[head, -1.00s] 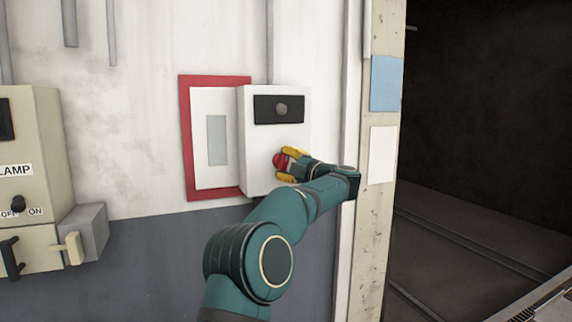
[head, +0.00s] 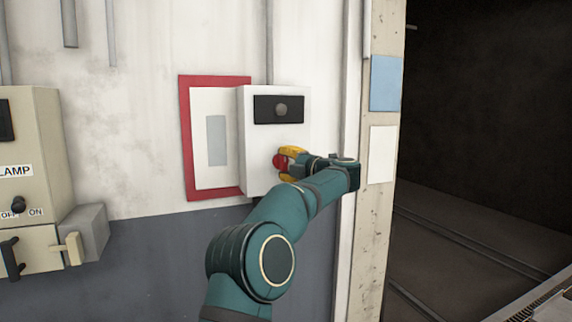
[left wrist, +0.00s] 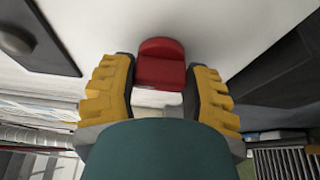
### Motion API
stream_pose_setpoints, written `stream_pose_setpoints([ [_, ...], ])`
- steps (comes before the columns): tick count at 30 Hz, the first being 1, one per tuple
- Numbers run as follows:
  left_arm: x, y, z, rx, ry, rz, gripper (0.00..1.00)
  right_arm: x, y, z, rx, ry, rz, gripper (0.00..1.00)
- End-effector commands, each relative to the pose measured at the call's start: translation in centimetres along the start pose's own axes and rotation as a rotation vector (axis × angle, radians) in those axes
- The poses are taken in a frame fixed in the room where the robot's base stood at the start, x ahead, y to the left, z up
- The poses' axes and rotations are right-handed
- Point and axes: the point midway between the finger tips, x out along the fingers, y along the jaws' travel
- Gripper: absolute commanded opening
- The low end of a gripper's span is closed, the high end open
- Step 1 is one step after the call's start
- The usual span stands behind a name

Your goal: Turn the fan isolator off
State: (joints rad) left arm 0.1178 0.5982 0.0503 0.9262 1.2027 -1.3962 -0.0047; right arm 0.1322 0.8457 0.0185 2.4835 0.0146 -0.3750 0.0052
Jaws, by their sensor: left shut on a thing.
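A white box (head: 258,140) is mounted on the wall, with a black panel and grey round button (head: 281,109) near its top. A red knob (head: 279,161) is on the lower front of this box. My left gripper (head: 287,165) reaches it from the right, with its yellow fingers around the knob. In the left wrist view, the red knob (left wrist: 161,63) sits between the two fingers, which are shut on it. The fingers and wrist hide part of the knob, and I cannot read its setting. No label shows on the box. My right gripper is out of view.
A red-bordered white panel (head: 185,135) is behind the box on its left. A beige box (head: 38,150) marked LAMP, with OFF and ON, is at the far left. A concrete post (head: 380,215) and a dark opening (head: 480,110) lie to the right.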

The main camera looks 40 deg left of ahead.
Motion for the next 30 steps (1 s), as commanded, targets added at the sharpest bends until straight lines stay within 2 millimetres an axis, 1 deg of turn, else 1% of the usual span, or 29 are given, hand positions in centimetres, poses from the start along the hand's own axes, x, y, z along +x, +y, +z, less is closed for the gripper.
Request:
stream_pose_setpoints([
  [1,0.0,0.0,0.0,-0.002,0.000,0.000,0.14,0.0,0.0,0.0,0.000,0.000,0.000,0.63],
  [2,0.0,0.0,0.0,-0.002,0.000,0.000,0.63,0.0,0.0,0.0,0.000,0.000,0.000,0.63],
  [3,0.0,0.0,0.0,-0.002,0.000,0.000,0.77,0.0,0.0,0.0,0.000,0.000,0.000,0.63],
  [4,0.0,0.0,0.0,-0.002,0.000,0.000,0.83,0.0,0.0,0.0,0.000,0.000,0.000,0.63],
  [13,0.0,0.0,0.0,0.000,0.000,0.000,0.83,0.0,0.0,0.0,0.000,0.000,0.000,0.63],
  [17,-0.8,0.0,0.0,0.000,-0.001,0.000,0.83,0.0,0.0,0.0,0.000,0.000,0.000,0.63],
  [20,-2.3,0.1,0.1,-0.001,-0.003,0.000,0.83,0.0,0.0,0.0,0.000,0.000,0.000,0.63],
  [27,-7.2,0.1,0.1,0.000,-0.004,0.000,0.83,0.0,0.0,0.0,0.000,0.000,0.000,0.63],
  [30,-9.0,0.1,0.0,0.000,-0.003,0.000,0.83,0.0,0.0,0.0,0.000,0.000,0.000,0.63],
])
